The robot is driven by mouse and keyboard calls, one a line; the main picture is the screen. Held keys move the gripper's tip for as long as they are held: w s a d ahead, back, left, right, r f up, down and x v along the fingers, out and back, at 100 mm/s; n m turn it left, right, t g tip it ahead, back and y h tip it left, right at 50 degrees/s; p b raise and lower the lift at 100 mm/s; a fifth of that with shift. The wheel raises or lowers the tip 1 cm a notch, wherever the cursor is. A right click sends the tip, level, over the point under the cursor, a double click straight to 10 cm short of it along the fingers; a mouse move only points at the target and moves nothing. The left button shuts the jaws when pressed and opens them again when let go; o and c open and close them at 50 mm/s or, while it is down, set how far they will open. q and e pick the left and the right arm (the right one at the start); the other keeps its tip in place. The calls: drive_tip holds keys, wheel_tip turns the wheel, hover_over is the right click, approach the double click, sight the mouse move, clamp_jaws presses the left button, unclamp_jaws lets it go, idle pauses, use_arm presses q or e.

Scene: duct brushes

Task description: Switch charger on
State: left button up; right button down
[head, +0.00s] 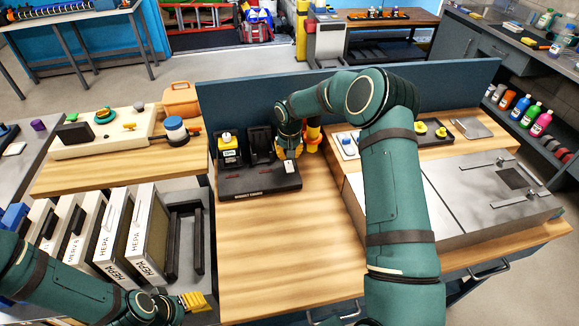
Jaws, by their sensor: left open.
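The charger (240,186) is a black unit with a sloped front, standing at the back of the wooden bench. A yellow and black battery (228,148) stands in its left bay, and the bay beside it (260,144) looks empty. A small white rocker switch (290,167) is on its right part; its position is too small to tell. My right gripper (289,152) points down just above this switch; its fingers are mostly hidden, and I cannot tell whether it touches. My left gripper (190,302), with yellow fingers, is open and empty at the lower left, far from the charger.
A yellow-orange object (313,135) stands close behind my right wrist. HEPA filters (146,235) stand in a rack at left. A steel duct box (480,195) is at right. A blue panel (450,75) closes the back. The bench front (285,260) is clear.

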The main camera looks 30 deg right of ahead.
sight(288, 163)
drive_tip(key=shift+f+b, duration=1.35)
drive_tip(key=shift+f, duration=0.45)
idle(1.4)
drive_tip(key=shift+r, duration=0.1)
drive_tip(key=shift+r+p, duration=1.65)
drive_tip(key=shift+r, duration=1.85)
